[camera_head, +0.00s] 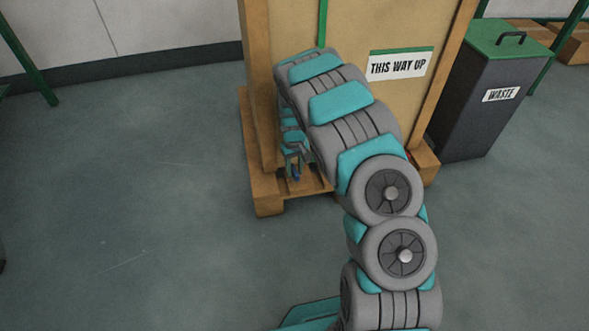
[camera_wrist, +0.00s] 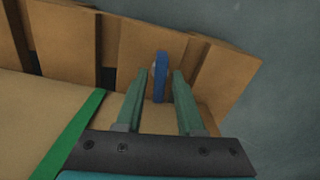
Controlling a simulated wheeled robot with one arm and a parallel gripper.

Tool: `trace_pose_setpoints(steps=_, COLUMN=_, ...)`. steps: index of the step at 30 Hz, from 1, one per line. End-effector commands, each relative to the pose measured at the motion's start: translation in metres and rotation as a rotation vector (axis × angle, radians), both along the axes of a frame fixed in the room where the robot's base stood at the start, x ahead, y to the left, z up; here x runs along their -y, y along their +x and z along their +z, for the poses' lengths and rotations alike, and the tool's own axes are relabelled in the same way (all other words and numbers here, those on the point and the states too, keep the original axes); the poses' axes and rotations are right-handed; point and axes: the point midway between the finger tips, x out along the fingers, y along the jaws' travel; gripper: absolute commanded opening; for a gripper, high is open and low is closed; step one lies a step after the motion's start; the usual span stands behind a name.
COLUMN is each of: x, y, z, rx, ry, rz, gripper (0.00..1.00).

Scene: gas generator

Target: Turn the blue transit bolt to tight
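The blue transit bolt (camera_wrist: 160,75) shows in the wrist view as a slim blue bar by the wooden base of the crate. A small bit of blue (camera_head: 296,172) shows low by my gripper in the head view. My gripper (camera_wrist: 160,78) has its two green fingers apart, one on each side of the bolt. Gaps seem to show between the fingers and the bolt, though I cannot tell whether either finger touches it. In the head view my gripper (camera_head: 294,160) points down above the pallet's left front part, and my arm hides some of it.
A wooden crate (camera_head: 348,52) with a "THIS WAY UP" label (camera_head: 398,66) stands on a pallet (camera_head: 268,200). A grey waste bin (camera_head: 478,95) with a green lid stands to its right. The floor to the left is clear.

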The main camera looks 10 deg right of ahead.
Motion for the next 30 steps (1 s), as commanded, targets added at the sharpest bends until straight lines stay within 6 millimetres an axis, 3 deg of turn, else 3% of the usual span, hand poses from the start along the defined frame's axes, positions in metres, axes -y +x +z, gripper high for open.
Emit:
trace_pose_setpoints(steps=2, x=0.0000, y=0.0000, z=0.0001, rx=0.000, ry=0.000, rz=0.000, gripper=0.27)
trace_pose_setpoints(steps=9, x=-0.0001, y=0.0001, z=0.0001, rx=0.000, ry=0.000, rz=0.000, gripper=0.00)
trace_pose_setpoints(steps=30, x=-0.0002, y=0.0002, z=0.0008, rx=0.000, ry=0.001, rz=-0.059, gripper=0.00)
